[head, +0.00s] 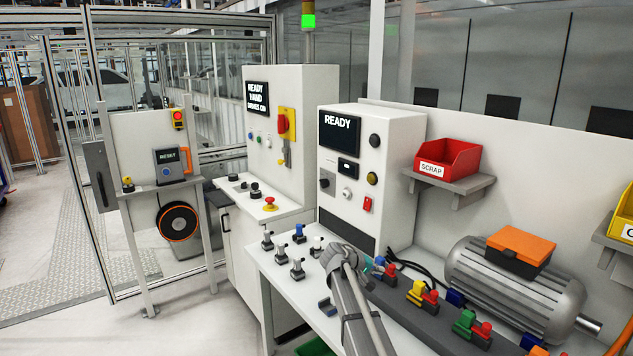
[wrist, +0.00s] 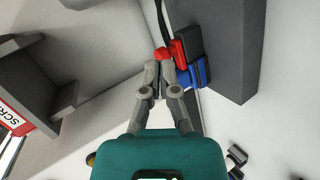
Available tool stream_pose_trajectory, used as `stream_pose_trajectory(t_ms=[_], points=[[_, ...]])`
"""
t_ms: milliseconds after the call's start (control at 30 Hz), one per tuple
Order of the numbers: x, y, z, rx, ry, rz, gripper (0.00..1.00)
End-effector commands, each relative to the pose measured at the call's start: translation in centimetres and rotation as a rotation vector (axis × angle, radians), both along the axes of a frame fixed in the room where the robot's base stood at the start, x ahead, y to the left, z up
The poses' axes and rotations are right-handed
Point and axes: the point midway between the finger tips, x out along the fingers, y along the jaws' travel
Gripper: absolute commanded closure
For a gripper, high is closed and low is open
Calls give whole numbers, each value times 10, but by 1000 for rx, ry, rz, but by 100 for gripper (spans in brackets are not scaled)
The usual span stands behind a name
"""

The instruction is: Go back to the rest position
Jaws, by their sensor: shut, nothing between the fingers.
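My gripper (wrist: 160,69) is shut and empty in the wrist view, with its two grey fingers together in front of the teal body. Just beyond the fingertips are a red connector (wrist: 178,51) and a blue connector (wrist: 201,73) at the end of a dark grey block (wrist: 234,45). The fingertips look close to the red one; I cannot tell whether they touch. In the head view my arm reaches over the white bench, and it mostly hides the gripper beside the red and blue connectors (head: 390,272).
A motor (head: 480,277) with an orange-topped box lies right on the bench. A red SCRAP bin (head: 448,158) sits on a wall shelf (head: 465,189). The READY cabinet (head: 398,190) stands behind my arm. Several small switch-like parts (head: 297,268) stand left of it.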

Motion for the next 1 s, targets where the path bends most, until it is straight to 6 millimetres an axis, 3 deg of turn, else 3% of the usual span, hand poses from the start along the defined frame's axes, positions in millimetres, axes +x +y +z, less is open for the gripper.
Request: stream_pose_trajectory(t_ms=[33, 267, 600, 800, 1000], points=[[-31, -9, -10, 59, 17, -21, 100], [-125, -18, -49, 335, 99, -101, 100], [-262, 1, -85, 742, 217, -191, 100], [-316, 19, -91, 925, 266, -215, 100], [-334, 28, -92, 999, 287, -222, 100]])
